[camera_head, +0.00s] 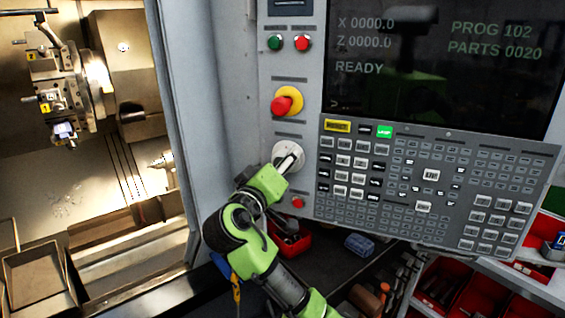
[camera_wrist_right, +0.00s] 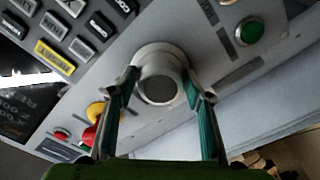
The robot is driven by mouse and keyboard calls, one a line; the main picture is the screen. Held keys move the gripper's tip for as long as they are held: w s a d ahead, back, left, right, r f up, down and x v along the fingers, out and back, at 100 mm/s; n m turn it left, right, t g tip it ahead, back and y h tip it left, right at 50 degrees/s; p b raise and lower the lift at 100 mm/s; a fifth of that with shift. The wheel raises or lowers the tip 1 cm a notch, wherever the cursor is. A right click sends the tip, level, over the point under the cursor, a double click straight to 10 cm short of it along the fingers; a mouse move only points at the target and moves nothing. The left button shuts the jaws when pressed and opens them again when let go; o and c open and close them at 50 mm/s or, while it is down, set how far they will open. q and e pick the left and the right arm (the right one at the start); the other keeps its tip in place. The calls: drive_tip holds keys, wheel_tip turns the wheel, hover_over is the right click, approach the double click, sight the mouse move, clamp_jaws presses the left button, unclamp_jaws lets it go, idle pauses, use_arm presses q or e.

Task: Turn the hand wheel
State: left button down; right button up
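The hand wheel (camera_head: 279,152) is a round whitish dial on the control panel, below the red emergency stop with its yellow collar. My right gripper (camera_head: 290,159) is at the hand wheel and covers part of it. In the right wrist view the wheel (camera_wrist_right: 160,80) shows a pale rim and a darker round face. The two fingers of my right gripper (camera_wrist_right: 162,78) stand on opposite sides of it, tips against its sides with no clear gap. My left gripper is not in view.
The emergency stop (camera_head: 286,101) is just above the wheel, and a small red button (camera_head: 298,202) just below. The keypad (camera_head: 390,180) is close on the right. Red bins (camera_head: 480,295) are below it.

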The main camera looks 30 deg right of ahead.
drive_tip(key=shift+c, duration=0.4)
drive_tip(key=n+p, duration=0.3)
drive_tip(key=n, duration=0.1)
drive_tip(key=shift+r+p, duration=0.1)
drive_tip(key=shift+p, duration=0.2)
drive_tip(key=shift+n+p, duration=1.35)
drive_tip(key=shift+n, duration=0.15)
drive_tip(key=o, duration=0.8)
drive_tip(key=shift+f, duration=0.2)
drive_tip(key=shift+o, duration=0.2)
drive_tip(key=v, duration=1.2)
drive_tip(key=shift+r, duration=0.15)
